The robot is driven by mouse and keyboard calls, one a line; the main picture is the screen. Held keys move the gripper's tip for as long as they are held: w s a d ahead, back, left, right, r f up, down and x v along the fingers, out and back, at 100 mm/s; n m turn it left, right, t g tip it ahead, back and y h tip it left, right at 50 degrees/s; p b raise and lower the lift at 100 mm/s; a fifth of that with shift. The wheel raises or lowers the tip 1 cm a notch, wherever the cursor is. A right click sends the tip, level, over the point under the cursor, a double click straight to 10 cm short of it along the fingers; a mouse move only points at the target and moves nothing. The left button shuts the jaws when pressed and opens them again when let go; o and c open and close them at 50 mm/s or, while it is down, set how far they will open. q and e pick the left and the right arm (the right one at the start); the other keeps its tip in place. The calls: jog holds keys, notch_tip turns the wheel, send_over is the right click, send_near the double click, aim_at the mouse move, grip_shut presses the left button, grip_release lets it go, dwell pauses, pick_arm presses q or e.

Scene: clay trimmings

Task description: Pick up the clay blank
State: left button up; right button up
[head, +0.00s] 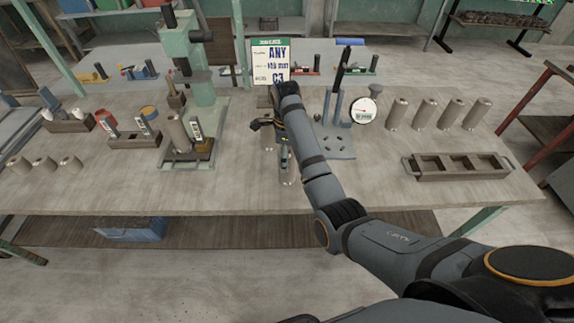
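Several plain grey-brown cylinders that look like clay blanks are on the table. Taller ones stand upright in a row at the right (424,114). Another cylinder (177,133) stands upright at the green press. My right gripper (270,138) is over the middle of the table, at the end of the arm from the right. A small pale cylindrical piece (289,176) shows just below it, partly covered. The gripper's dark fingers overlap things behind them, so I cannot tell its opening or whether it touches anything. My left gripper is out of view.
A green press (200,75) stands left of my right gripper. A gauge stand with a round dial (363,111) is to its right. A compartmented wooden tray (458,175) lies at the right front. A sign (270,62) stands behind. The table's front left is clear.

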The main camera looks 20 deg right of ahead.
jog(key=f, duration=0.3)
jog(key=shift+d, duration=0.2)
jog(key=shift+f, duration=0.1)
jog(key=c, duration=1.6)
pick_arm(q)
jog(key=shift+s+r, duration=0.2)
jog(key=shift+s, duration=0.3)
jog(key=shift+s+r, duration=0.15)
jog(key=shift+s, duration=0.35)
pick_arm(e)
grip_shut()
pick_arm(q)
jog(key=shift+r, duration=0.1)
